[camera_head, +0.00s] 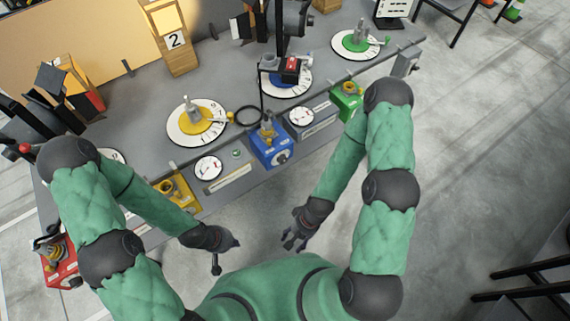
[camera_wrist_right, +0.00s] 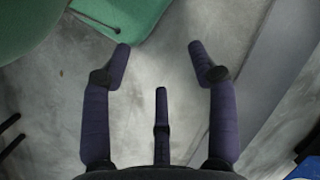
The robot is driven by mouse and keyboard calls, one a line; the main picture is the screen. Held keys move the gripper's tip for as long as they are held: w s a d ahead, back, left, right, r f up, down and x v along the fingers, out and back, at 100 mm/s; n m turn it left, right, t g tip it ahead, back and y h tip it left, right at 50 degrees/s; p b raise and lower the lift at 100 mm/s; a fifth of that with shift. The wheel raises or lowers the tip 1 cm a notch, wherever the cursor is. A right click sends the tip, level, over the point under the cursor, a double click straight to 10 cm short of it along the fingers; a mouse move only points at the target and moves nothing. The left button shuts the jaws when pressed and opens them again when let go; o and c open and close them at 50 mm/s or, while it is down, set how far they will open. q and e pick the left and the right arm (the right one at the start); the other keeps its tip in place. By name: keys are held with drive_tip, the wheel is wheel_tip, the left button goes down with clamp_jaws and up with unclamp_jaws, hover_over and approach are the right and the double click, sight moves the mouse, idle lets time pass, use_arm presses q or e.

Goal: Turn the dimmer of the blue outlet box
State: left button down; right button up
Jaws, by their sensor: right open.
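The blue outlet box (camera_head: 268,147) is on the front edge of the grey bench in the head view. Its round dark dimmer (camera_head: 282,158) is on the front face, and a brass-coloured fitting is on top. My left gripper (camera_head: 225,254) is below and left of the box, in front of the bench, with its fingers apart and empty. My right gripper (camera_head: 294,241) hangs below the box, clear of it. In the right wrist view this right gripper (camera_wrist_right: 160,60) is open and empty over the floor. A blue patch, perhaps the box, shows at that view's lower right corner.
A green box (camera_head: 346,101) is right of the blue one, a yellow box (camera_head: 175,192) left, and a red box (camera_head: 61,262) far left. Round dials and discs stand on the bench (camera_head: 140,120). Open floor lies in front.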

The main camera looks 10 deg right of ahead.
sight(284, 162)
drive_tip(key=s+a+r+m+g+y, duration=0.25)
drive_tip(key=s+a+m+y, duration=0.25)
drive_tip(key=s+m, duration=0.25)
drive_tip(key=w+a+r+m+t+y, duration=0.35)
drive_tip(key=w+m+t+y, duration=0.2)
drive_tip(key=w+m, duration=0.25)
drive_tip(key=w+d+m+t+h, duration=0.1)
drive_tip(key=w+d+m+t, duration=0.4)
drive_tip(key=w+m+t, duration=0.5)
drive_tip(key=w+d+m+t+h, duration=0.6)
drive_tip(key=d+h, duration=0.2)
drive_tip(key=d, duration=0.2)
drive_tip(key=b+x, duration=0.1)
drive_tip(key=x, duration=0.9)
drive_tip(key=shift+w+f, duration=0.15)
drive_tip(key=shift+f, duration=0.05)
drive_tip(key=c, duration=1.1)
